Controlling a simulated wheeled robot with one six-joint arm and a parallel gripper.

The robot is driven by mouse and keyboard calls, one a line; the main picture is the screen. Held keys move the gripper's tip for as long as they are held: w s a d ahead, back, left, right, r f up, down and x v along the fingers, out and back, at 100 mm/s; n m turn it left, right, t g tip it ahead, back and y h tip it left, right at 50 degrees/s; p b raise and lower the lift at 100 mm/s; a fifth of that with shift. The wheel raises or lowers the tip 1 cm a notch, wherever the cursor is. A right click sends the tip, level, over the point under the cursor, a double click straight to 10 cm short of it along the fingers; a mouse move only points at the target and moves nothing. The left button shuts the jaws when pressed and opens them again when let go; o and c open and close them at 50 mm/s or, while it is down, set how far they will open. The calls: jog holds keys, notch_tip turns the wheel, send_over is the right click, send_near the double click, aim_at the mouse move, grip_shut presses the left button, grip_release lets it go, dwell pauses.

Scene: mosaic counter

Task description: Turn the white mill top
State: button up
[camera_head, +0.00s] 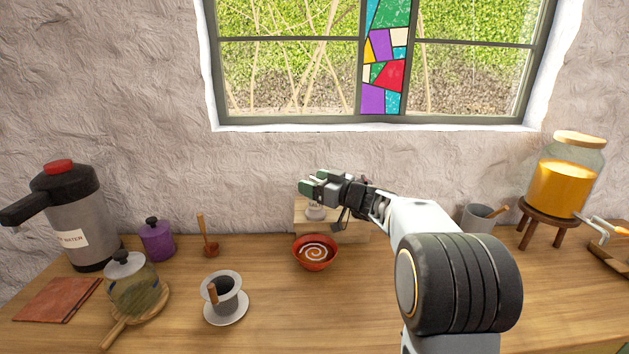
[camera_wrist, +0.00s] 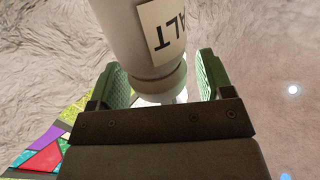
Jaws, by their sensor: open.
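The white mill (camera_wrist: 127,35) has a label reading "ALT", upside down in the wrist view, the rest of the word cut off. Its rounded top (camera_wrist: 160,84) lies between the green-padded fingers of my gripper (camera_wrist: 162,72). The fingers are open, with a gap at the right pad; the left pad is very close, and I cannot tell if it touches. In the head view the lower part of the mill (camera_head: 315,212) stands upright on a wooden box (camera_head: 349,230). My gripper (camera_head: 316,187) is over it and hides its top.
A red bowl (camera_head: 315,262) with a white swirl stands in front of the box. A grey cup (camera_head: 480,218) and a jar of orange liquid (camera_head: 567,185) are to the right. A dripper cup (camera_head: 226,300), glass pot (camera_head: 133,290) and flask (camera_head: 75,225) are left. The counter front is clear.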

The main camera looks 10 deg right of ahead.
jog(key=shift+w+a, duration=0.1)
jog(key=c, duration=0.9)
jog(key=shift+c, duration=0.2)
jog(key=shift+f+b, duration=0.15)
jog(key=shift+b, duration=0.45)
